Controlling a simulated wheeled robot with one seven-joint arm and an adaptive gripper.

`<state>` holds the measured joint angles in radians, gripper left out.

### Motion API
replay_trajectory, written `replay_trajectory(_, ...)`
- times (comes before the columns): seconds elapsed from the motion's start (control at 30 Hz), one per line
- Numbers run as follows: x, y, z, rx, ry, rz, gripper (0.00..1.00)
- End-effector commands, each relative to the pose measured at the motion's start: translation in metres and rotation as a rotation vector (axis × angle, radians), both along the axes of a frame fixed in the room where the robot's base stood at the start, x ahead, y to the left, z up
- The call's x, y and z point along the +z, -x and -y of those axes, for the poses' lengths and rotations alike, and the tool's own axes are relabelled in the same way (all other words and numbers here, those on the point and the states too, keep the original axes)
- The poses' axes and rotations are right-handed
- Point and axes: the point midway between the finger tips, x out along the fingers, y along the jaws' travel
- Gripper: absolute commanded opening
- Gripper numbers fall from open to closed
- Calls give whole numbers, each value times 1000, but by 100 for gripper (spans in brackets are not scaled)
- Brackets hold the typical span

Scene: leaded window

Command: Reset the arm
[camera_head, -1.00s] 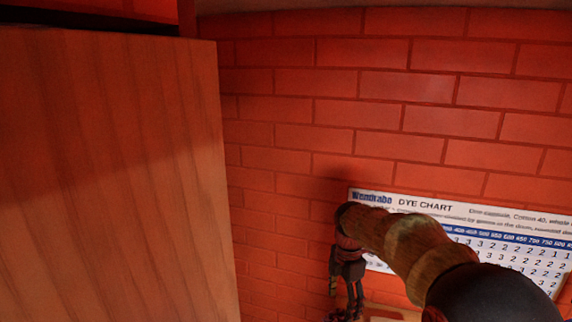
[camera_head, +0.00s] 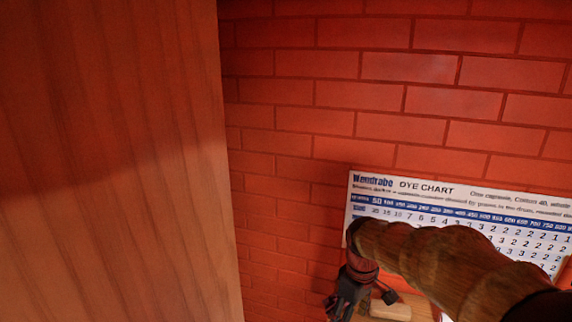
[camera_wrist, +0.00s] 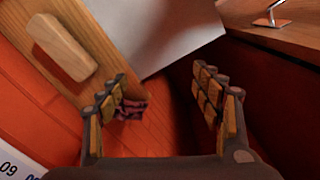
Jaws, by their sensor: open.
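My arm reaches in from the lower right of the head view, in front of the brick wall. My gripper (camera_head: 345,300) hangs at its end, pointing down, partly cut off by the bottom edge. In the wrist view my gripper (camera_wrist: 160,95) has its two fingers wide apart, with nothing held between them. A small dark pink patterned thing (camera_wrist: 132,110) shows beyond the left fingertip; I cannot tell what it is.
A tall wooden panel (camera_head: 110,170) fills the left of the head view. A dye chart (camera_head: 470,215) hangs on the red brick wall (camera_head: 290,120), partly behind my arm. A pale wooden block (camera_wrist: 62,47) lies on a wooden board. A wooden surface (camera_wrist: 290,38) is at right.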

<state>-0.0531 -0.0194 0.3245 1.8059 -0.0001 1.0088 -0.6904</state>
Motion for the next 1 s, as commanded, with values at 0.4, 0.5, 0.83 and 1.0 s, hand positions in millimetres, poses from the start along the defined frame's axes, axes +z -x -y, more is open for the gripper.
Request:
replay_trajectory(0.4, -63, 153, 17, -686, -98, 215, 66)
replay_trajectory(0.5, -83, 180, 20, -723, -124, 269, 66)
replay_trajectory(0.83, -111, 217, 25, -726, -187, 438, 66)
replay_trajectory(1.0, -115, 218, 26, -727, -190, 449, 66)
